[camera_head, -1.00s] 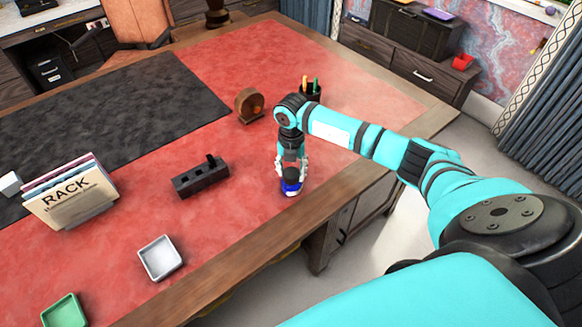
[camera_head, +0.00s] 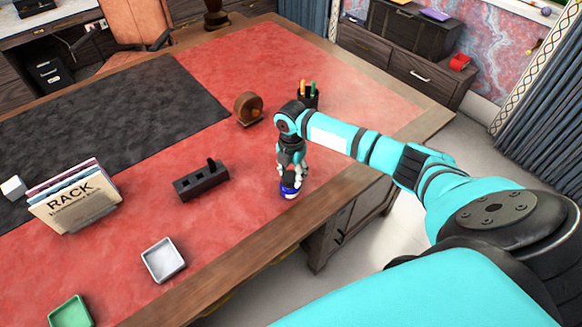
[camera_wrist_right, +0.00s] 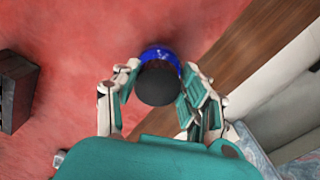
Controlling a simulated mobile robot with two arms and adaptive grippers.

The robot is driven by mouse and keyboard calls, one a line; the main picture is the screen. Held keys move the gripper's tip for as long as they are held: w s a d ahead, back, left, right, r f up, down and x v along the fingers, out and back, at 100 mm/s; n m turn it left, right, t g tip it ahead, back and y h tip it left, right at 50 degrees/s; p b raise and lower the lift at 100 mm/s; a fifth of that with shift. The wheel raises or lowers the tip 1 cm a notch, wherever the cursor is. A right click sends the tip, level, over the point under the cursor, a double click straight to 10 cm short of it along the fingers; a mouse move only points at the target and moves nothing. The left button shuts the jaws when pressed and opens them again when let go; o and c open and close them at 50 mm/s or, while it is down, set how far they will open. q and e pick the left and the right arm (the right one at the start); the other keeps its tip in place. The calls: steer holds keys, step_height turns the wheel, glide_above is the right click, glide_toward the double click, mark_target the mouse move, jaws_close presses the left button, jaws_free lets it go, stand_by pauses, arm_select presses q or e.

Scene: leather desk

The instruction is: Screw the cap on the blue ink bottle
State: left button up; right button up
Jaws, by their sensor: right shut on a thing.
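The blue ink bottle (camera_head: 289,191) stands on the red leather desk near its right wooden edge, under my right gripper (camera_head: 291,174). In the right wrist view, the blue bottle (camera_wrist_right: 158,52) shows behind a round black cap (camera_wrist_right: 158,84). The cap sits between the two fingers of my right gripper (camera_wrist_right: 158,88), which is shut on it. The cap appears at the bottle's top; whether it is threaded on cannot be told. My left gripper is not in view.
A black holder block (camera_head: 201,181) stands left of the bottle. A white tray (camera_head: 163,260), a green tray (camera_head: 70,312) and a book rack (camera_head: 75,208) lie further left. A pen cup (camera_head: 308,95) and a round wooden item (camera_head: 248,108) stand behind. The desk's wooden edge (camera_head: 262,243) is close.

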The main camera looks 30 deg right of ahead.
steer(key=shift+m, duration=0.3)
steer(key=shift+s+m+p, duration=0.1)
steer(key=shift+m+p, duration=0.3)
steer(key=shift+m, duration=0.1)
steer(key=shift+m+p, duration=0.45)
steer(key=shift+m, duration=0.25)
steer(key=shift+s+m+p, duration=0.1)
steer(key=shift+m+p, duration=0.2)
steer(key=shift+m, duration=0.5)
steer(key=shift+f, duration=0.1)
steer(key=shift+s+m+p, duration=0.1)
steer(key=shift+m+p, duration=0.7)
steer(key=shift+m, duration=0.2)
steer(key=shift+m+p, duration=0.65)
steer(key=shift+m, duration=0.55)
